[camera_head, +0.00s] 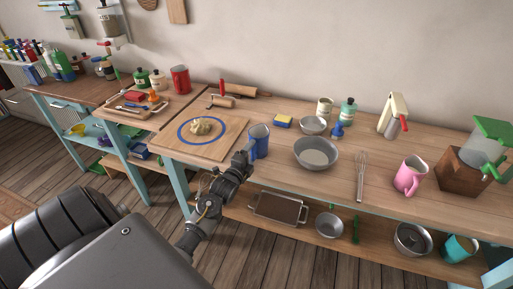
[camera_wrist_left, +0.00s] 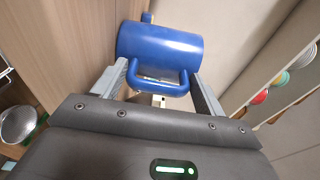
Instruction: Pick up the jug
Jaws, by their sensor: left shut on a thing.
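The blue jug (camera_head: 260,139) is upright at the front edge of the wooden worktop, right of the cutting board. My left gripper (camera_head: 246,154) reaches it from the front. In the left wrist view the blue jug (camera_wrist_left: 160,43) fills the upper middle, its handle towards me. The fingers of my left gripper (camera_wrist_left: 157,84) are on either side of the handle and shut on the jug. Whether its base touches the worktop is hard to tell. My right gripper is not in view.
A cutting board (camera_head: 177,143) with dough lies left of the jug. A metal bowl (camera_head: 317,152), a whisk (camera_head: 361,176) and a pink jug (camera_head: 409,175) stand to the right. A tray (camera_head: 277,208) and pans sit on the lower shelf. Some worktop behind the jug is clear.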

